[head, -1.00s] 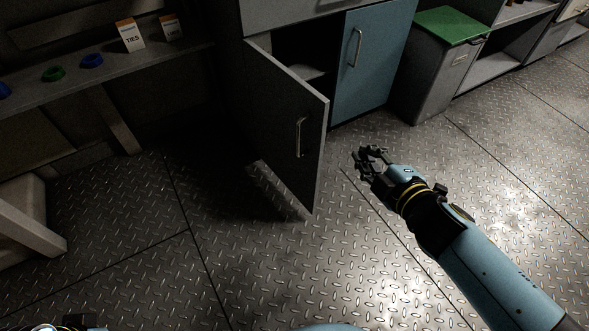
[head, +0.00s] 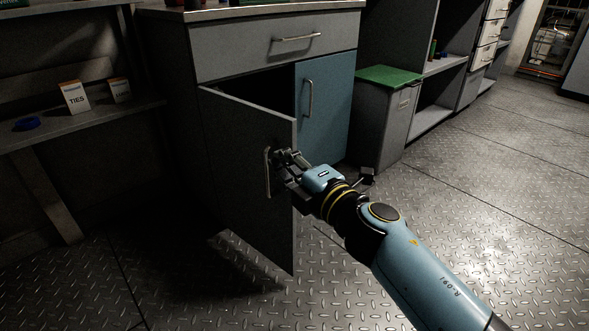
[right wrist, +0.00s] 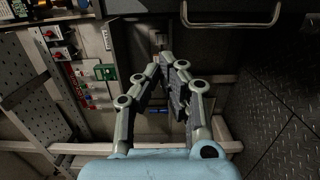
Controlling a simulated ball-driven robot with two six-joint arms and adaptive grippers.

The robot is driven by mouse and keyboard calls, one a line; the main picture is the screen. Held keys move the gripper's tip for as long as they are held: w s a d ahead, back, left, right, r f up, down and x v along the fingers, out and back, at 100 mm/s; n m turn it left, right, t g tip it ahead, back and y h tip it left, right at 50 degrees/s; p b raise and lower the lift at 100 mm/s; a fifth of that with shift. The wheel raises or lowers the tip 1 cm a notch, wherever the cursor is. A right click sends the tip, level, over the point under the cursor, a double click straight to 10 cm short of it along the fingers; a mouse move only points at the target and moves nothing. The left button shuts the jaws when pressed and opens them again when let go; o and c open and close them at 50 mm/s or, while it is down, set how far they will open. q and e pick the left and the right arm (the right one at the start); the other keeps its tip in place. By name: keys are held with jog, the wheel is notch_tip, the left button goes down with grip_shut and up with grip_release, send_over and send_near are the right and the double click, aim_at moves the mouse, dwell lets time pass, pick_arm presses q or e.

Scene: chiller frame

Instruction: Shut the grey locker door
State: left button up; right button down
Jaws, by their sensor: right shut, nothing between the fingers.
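The grey locker door (head: 245,195) stands open, swung out from the grey cabinet below its drawer, hinged on the left. Its outer face carries a metal bar handle (head: 268,172), and the dark cabinet inside shows above the door. My right gripper (head: 281,158) is shut and empty, its fingertips just right of the handle near the door's free edge. I cannot tell whether it touches the door. In the right wrist view the closed fingers (right wrist: 164,62) point up the picture, with a bar handle (right wrist: 232,22) at upper right. My left gripper is not in view.
A shut blue door (head: 325,105) sits to the right of the opening. A grey bin with a green lid (head: 390,76) stands further right. A shelf with boxes (head: 74,97) is at left. The metal floor (head: 470,200) at right is clear.

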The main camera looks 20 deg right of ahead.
aim_at(284, 142)
jog(key=w, duration=0.2)
jog(key=w+d+b, duration=0.1)
jog(key=w, duration=0.1)
jog(key=w+d, duration=0.1)
jog(key=w, duration=0.1)
jog(key=shift+w+d+f, duration=0.1)
jog(key=shift+w, duration=0.3)
jog(key=shift+d, duration=0.1)
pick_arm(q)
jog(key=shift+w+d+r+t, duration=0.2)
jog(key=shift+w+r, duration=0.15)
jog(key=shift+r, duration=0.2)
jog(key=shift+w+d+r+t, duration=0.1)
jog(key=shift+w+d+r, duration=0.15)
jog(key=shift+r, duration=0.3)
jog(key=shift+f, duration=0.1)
